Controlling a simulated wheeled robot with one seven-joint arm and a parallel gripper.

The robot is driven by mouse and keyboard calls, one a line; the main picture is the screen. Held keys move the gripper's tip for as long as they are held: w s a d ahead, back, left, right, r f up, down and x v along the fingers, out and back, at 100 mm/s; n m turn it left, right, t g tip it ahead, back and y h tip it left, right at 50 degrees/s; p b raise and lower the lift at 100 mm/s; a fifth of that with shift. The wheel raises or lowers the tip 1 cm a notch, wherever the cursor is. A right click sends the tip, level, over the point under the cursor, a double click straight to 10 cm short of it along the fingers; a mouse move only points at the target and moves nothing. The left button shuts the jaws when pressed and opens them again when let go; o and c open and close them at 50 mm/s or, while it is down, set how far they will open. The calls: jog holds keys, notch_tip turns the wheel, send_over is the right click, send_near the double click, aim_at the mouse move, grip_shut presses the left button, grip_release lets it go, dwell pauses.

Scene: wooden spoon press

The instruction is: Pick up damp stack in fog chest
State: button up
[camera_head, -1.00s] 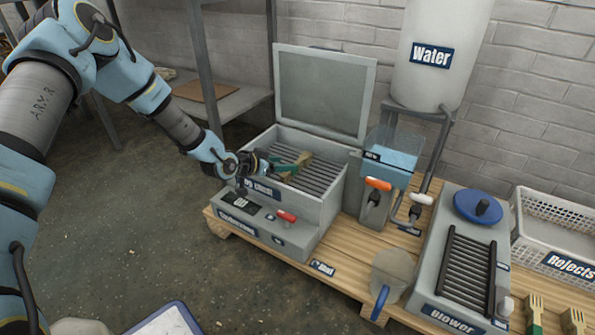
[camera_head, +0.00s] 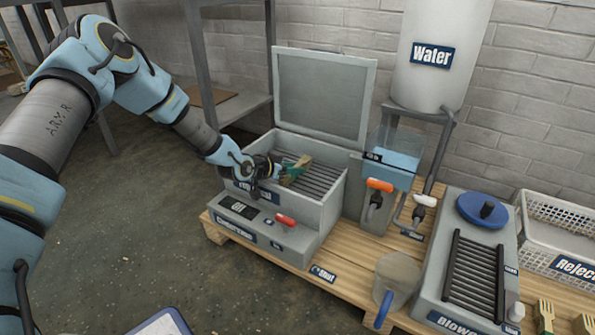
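The fog chest (camera_head: 338,185) is a grey open-topped box with slats inside and its lid (camera_head: 322,95) raised. A small damp stack (camera_head: 297,166), wooden with green, rests at the left part of the slats. My gripper (camera_head: 282,173) reaches over the chest's left wall with its tip at the stack. The fingers are small and partly hidden, so I cannot tell whether they are closed on it.
A water tank (camera_head: 440,50) and clear water box (camera_head: 396,150) stand right of the chest. A pitcher (camera_head: 397,280), a blower (camera_head: 468,265) and a rejects crate (camera_head: 560,225) stand further right on the pallet (camera_head: 345,262). The raised lid blocks the back.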

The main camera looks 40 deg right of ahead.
grip_shut()
dwell(0.4)
